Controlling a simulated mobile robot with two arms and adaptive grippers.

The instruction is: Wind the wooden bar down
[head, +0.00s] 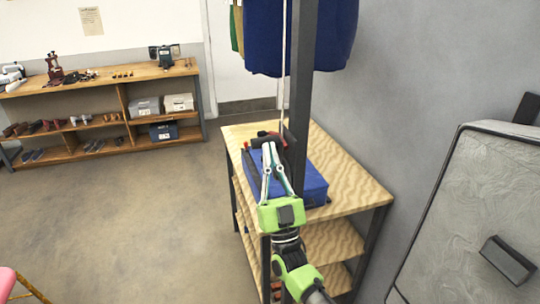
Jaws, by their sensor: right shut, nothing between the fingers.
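The wooden bar itself does not show in the head view. A blue garment (262,38) and a green one (237,28) hang down from above the top edge. A pale cord (283,75) runs down beside a dark upright post (301,85). At its lower end is a dark fitting with red parts (272,134), perhaps a winch crank. My right gripper (268,146) is shut and empty, its fingertips at or just in front of this fitting. I cannot tell whether they touch. The fingers partly hide the fitting. My left gripper is not in view.
A wooden-topped shelf unit (345,180) stands around the post's foot, with a blue case (309,185) on top. A large grey panel (475,200) stands at right. A low wooden shelf (100,82) with shoes and boxes is at back left. The floor at left is mostly clear.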

